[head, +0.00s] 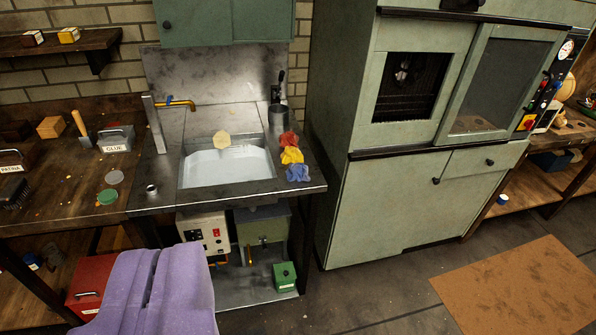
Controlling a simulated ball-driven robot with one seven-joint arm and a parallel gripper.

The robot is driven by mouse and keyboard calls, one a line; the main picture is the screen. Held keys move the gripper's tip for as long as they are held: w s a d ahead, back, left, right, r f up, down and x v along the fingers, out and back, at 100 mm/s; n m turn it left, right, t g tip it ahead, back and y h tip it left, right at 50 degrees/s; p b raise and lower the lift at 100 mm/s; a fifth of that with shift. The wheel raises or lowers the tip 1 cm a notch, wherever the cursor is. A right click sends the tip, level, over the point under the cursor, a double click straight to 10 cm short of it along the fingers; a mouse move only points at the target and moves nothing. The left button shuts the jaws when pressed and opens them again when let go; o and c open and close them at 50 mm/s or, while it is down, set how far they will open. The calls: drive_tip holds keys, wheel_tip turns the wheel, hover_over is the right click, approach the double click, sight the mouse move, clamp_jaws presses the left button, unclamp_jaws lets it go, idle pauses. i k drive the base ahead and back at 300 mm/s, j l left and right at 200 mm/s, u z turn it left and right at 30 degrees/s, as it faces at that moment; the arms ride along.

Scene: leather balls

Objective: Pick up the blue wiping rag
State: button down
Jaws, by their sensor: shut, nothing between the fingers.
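The blue wiping rag (298,173) is a small crumpled cloth. It lies at the front right corner of the metal sink counter (310,187), to the right of the basin. A yellow rag (291,156) lies just behind it, and a red rag (288,139) lies behind the yellow one. My gripper (150,252), purple, shows large at the lower left, close to the camera. Its two fingers are side by side and shut, with nothing held. In the picture it is below and left of the blue rag, well apart from it.
The basin (227,167) holds pale liquid, with a brass tap (180,103) at its left. A tall green cabinet (400,200) stands close to the right of the counter. A brown mat (520,295) lies on the floor at the right.

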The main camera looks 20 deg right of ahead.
sight(299, 173)
drive_tip(key=i+l, duration=0.15)
drive_tip(key=i, duration=0.5)
drive_tip(key=i+l, duration=0.15)
drive_tip(key=i, duration=0.5)
drive_tip(key=i+l, duration=0.15)
drive_tip(key=i, duration=0.5)
drive_tip(key=i+l, duration=0.15)
drive_tip(key=i, duration=0.5)
drive_tip(key=z, duration=0.05)
